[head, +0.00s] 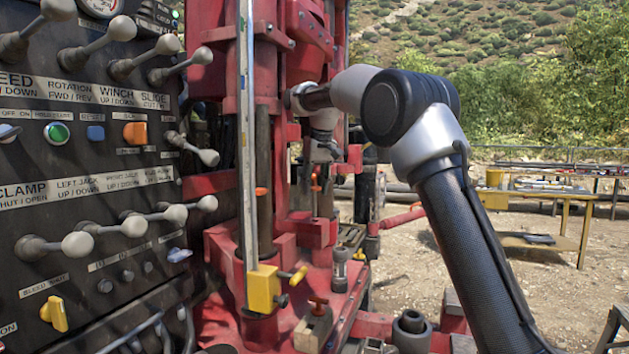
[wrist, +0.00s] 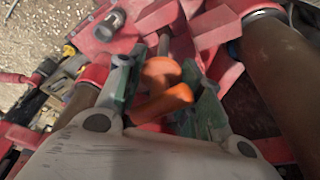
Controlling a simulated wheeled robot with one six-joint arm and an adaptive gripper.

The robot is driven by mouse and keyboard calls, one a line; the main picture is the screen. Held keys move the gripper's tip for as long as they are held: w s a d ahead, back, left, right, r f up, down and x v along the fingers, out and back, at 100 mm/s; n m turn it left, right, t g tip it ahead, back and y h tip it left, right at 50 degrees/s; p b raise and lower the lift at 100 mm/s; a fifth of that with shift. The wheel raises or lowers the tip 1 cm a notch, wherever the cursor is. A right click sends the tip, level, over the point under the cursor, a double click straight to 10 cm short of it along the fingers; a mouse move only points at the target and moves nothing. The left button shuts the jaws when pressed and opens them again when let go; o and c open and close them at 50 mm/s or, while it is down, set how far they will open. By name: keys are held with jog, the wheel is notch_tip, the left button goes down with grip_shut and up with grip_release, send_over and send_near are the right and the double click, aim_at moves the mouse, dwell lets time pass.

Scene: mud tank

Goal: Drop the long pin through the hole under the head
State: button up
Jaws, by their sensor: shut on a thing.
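My gripper (head: 324,152) points down in front of the red drill rig in the head view. It is shut on the orange handle of a pin (head: 316,180), which hangs roughly upright below the fingers. In the wrist view the orange handle (wrist: 165,90) lies between my two fingers (wrist: 160,95). The pin's shaft is thin, and its lower end is hard to make out against the red parts. A red block (head: 313,232) stands below the pin. I cannot make out the hole itself.
A control panel with several levers (head: 90,240) fills the left. A yellow block (head: 263,289) sits on an upright steel rail. A yellow-legged table (head: 540,243) stands at the right, beyond open ground.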

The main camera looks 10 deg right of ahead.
aim_at(315, 217)
jog(key=shift+f, duration=4.05)
jog(key=shift+s+f, duration=0.3)
jog(key=shift+f, duration=0.55)
jog(key=o, duration=1.2)
jog(key=shift+w+f, duration=0.1)
jog(key=shift+w, duration=0.1)
